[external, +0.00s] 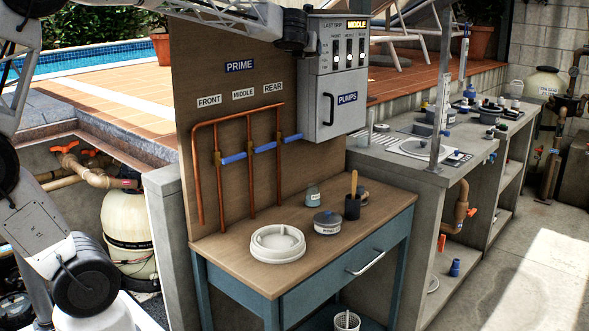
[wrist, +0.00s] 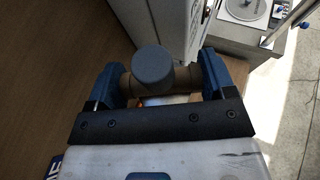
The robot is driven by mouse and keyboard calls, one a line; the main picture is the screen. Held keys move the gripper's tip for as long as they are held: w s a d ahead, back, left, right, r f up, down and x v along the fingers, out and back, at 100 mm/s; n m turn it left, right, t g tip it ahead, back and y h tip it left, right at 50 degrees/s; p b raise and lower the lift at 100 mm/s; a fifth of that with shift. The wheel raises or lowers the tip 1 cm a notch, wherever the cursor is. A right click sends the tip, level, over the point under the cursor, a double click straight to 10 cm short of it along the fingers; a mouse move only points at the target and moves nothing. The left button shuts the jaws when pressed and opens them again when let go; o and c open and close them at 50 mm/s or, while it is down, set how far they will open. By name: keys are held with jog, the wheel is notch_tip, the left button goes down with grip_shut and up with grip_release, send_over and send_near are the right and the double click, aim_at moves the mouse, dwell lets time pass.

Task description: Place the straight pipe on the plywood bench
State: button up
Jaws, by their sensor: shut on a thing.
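The plywood bench (external: 235,256) has a wooden top, blue-grey legs and a drawer, in the middle of the external view. My gripper (wrist: 160,86) shows in the wrist view with its blue fingers on either side of a tan pipe piece (wrist: 184,88). A round grey end or knob (wrist: 153,65) covers the middle of this piece; I cannot tell whether it is the straight pipe. The gripper is shut on it. In the external view my arm crosses the top edge towards the grey pump box, and the gripper itself cannot be made out. No loose straight pipe shows on the bench.
On the bench stand a white ring-shaped lid (external: 278,243), a round tub (external: 327,223), a dark cup (external: 352,206) with a wooden handle and a small bottle (external: 312,195). Behind rises a board with copper pipes (external: 249,170) and the pump box (external: 335,85). The bench's front right is clear.

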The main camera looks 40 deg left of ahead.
jog(key=d+f+m+h, duration=0.1)
jog(key=d+f, duration=0.1)
jog(key=f, duration=1)
jog(key=d+f+m+h, duration=0.1)
jog(key=d+f, duration=0.1)
jog(key=f, duration=1)
jog(key=n+y, duration=0.1)
send_over(295, 215)
notch_tip(295, 215, down, 17)
jog(key=shift+t, duration=0.3)
jog(key=shift+f, duration=3.05)
jog(key=shift+f, duration=1.9)
jog(key=shift+f, duration=0.15)
jog(key=o, duration=1)
